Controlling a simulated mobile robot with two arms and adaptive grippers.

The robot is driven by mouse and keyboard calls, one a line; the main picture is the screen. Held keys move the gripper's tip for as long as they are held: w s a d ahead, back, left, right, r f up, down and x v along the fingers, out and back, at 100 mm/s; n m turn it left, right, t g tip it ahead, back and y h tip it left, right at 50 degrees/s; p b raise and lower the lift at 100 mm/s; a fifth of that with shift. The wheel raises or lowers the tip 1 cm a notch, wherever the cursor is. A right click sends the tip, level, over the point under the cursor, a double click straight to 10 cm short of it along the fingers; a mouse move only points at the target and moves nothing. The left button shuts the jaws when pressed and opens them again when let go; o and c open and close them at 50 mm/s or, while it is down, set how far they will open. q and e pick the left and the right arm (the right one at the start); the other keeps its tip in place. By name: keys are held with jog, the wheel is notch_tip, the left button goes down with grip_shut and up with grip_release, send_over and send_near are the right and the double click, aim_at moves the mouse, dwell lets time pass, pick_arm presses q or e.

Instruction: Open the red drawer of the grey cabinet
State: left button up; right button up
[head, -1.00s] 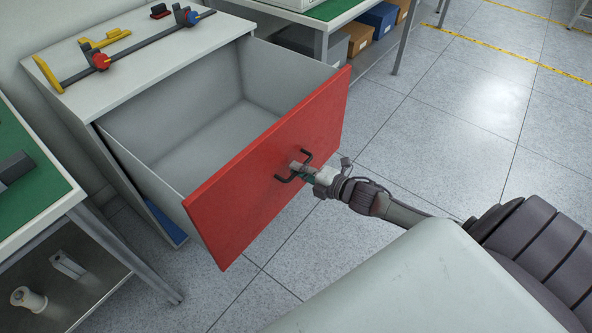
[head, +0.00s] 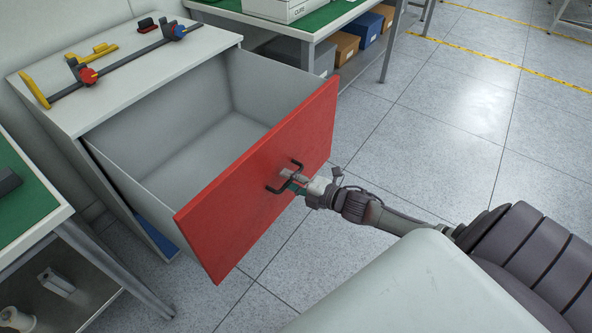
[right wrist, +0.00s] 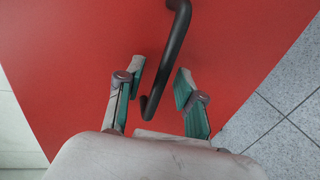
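The red drawer (head: 250,170) of the grey cabinet (head: 55,70) stands pulled far out, and its empty grey inside shows. Its black handle (head: 270,187) is on the red front; it also shows in the right wrist view (right wrist: 177,45). My right gripper (head: 292,177) is at the handle. In the right wrist view my right gripper (right wrist: 160,82) has its fingers apart, one on each side of the handle's bar, with gaps showing between bar and fingers. My left gripper is not in view.
A clamp-like tool (head: 110,65) lies on the cabinet top. A green-topped bench (head: 30,205) stands at the left and another bench (head: 330,22) behind, with boxes (head: 345,47) under it. The tiled floor (head: 430,130) at the right is clear.

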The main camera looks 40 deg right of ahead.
jog(key=v, duration=1.2)
notch_tip(320, 180, down, 10)
jog(key=s+d+m+g+h, duration=0.2)
jog(key=m+h, duration=0.2)
jog(key=m, duration=0.2)
jog(key=s+a+f+m+g+h, duration=0.1)
jog(key=s+a+f+m+g, duration=0.2)
jog(key=s+f+m, duration=0.5)
jog(key=s+a+f+m+g+h, duration=0.1)
jog(key=s+a+f+m+g, duration=0.2)
jog(key=f, duration=0.8)
jog(key=s+a+f+m+g, duration=0.3)
jog(key=s+a+f+g, duration=0.25)
jog(key=s+a, duration=0.55)
pick_arm(q)
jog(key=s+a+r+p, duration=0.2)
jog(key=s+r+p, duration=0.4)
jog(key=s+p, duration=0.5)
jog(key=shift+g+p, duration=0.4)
jog(key=shift+p, duration=0.85)
pick_arm(e)
jog(key=s+d+r, duration=0.2)
jog(key=s+r, duration=0.3)
jog(key=s, duration=0.5)
jog(key=shift+y, duration=0.3)
